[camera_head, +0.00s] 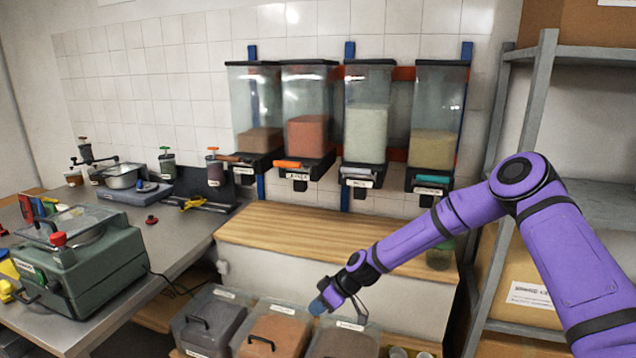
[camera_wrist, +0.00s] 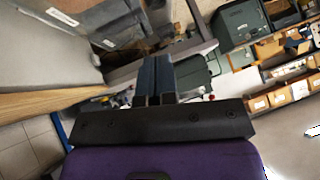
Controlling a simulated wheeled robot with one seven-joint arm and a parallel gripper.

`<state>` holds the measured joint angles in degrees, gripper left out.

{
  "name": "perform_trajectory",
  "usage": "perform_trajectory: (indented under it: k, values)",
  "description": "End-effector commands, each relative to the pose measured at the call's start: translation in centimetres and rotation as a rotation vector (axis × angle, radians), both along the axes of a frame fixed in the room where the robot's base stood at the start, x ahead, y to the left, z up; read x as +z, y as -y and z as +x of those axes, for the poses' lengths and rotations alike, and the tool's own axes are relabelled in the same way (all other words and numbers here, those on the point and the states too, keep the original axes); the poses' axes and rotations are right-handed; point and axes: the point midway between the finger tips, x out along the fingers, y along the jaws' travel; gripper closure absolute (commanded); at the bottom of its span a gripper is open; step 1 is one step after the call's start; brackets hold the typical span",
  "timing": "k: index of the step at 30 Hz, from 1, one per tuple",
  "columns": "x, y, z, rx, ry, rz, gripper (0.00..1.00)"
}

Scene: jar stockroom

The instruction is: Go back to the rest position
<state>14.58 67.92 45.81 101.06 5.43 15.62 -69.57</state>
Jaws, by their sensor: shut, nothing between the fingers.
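My purple arm reaches in from the right in the head view. My gripper (camera_head: 322,304) is over the lidded bins below the wooden counter, close to the right and middle bins. In the wrist view my gripper (camera_wrist: 155,72) has its two dark fingers together with nothing between them. Whether the fingertips touch a bin cannot be told.
Lidded bins (camera_head: 275,332) stand in a row under the wooden counter (camera_head: 300,235). Wall dispensers (camera_head: 308,130) hang above it. A metal shelf (camera_head: 535,110) stands at right. A green machine (camera_head: 85,265) sits on the left bench. The wooden counter is mostly clear.

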Motion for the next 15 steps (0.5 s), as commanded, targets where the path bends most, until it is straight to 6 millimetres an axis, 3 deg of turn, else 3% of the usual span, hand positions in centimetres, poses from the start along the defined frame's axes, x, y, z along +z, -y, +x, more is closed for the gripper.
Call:
perform_trajectory:
  k: [15]
  values:
    - [12.8, 7.9, -2.9, -0.084, -0.005, -0.307, 1.00]
